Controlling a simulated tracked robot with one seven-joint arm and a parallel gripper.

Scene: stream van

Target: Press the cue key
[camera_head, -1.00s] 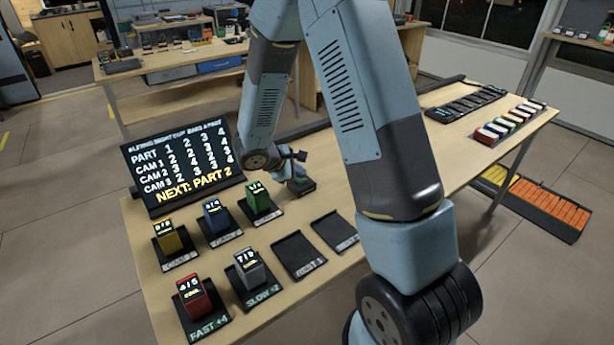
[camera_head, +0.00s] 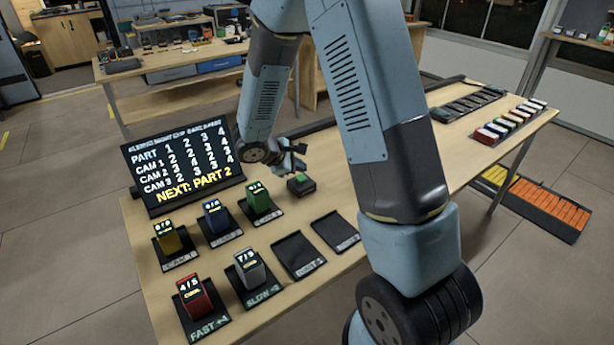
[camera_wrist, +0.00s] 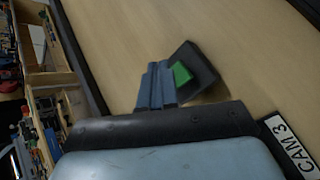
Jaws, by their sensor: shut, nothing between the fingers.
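The cue key looks to be the small black box with a green top (camera_head: 301,184) on the table, right of the green block. In the wrist view the box (camera_wrist: 204,70) lies just beyond my fingertips, its green top (camera_wrist: 181,74) partly behind them. My gripper (camera_head: 293,161) is shut and empty, behind and a little above the box in the head view. It shows as blue fingers in the wrist view (camera_wrist: 157,70). I cannot tell the exact gap between fingers and key. The display board (camera_head: 181,165) stands left of my gripper.
Yellow (camera_head: 168,238), blue (camera_head: 215,216), green (camera_head: 258,198), red (camera_head: 193,295) and grey (camera_head: 250,267) blocks stand on labelled black pads. Two pads are empty (camera_head: 299,255) (camera_head: 336,231). A row of coloured pieces (camera_head: 510,122) and a dark tray (camera_head: 467,104) lie at the right end.

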